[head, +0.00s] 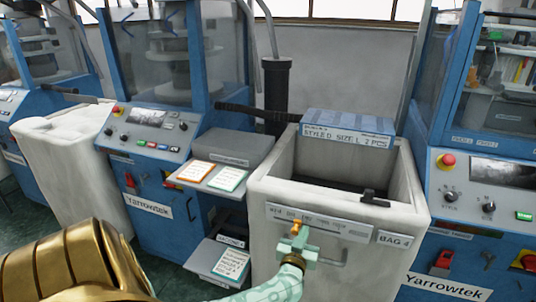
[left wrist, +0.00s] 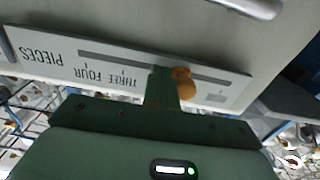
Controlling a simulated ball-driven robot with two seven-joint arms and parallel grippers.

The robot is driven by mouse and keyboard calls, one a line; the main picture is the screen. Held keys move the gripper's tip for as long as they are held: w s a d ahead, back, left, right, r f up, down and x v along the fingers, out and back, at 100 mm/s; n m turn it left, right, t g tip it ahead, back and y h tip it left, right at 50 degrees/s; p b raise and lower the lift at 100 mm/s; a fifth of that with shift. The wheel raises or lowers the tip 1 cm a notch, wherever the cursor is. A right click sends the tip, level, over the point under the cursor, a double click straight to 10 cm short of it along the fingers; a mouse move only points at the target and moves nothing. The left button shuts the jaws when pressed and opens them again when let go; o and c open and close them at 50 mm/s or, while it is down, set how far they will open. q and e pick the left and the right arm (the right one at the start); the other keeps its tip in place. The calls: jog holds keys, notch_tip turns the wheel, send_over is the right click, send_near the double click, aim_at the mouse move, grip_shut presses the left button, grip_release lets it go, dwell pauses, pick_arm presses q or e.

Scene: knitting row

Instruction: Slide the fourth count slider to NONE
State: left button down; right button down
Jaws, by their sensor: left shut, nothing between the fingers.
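The count slider is an orange knob (head: 296,227) on a grey label plate (head: 340,229) on the front of the bin marked BAG 4. In the left wrist view the plate (left wrist: 60,62) shows upside down, with PIECES, THREE and FOUR readable beside a dark slot. There the orange knob (left wrist: 184,86) stands near the slot's right part. My green left gripper (head: 297,246) is shut and empty, its fingertips right beside the knob. In the left wrist view its fingers (left wrist: 163,86) seem to touch the knob's left side and hide part of the plate. My right gripper is not in view.
A bar handle (head: 330,262) sits below the plate. Blue Yarrowtek machines (head: 157,200) stand on both sides. Cards lie on a shelf (head: 210,181) left of the bin.

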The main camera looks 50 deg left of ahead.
aim_at(289, 221)
pick_arm(q)
jog(key=shift+s+a+p, duration=0.2)
jog(key=shift+s+a, duration=0.4)
jog(key=shift+a, duration=0.4)
jog(key=shift+s+a+p, duration=0.25)
jog(key=shift+s+a, duration=0.35)
jog(key=shift+a, duration=0.35)
jog(key=shift+s+a+p, duration=0.2)
jog(key=shift+s+a, duration=0.4)
jog(key=shift+a, duration=0.4)
jog(key=shift+w+d+p, duration=0.3)
jog(key=shift+w+d, duration=0.05)
jog(key=shift+d, duration=0.2)
jog(key=shift+s+d, duration=0.1)
jog(key=p+v, duration=0.4)
jog(key=v, duration=0.4)
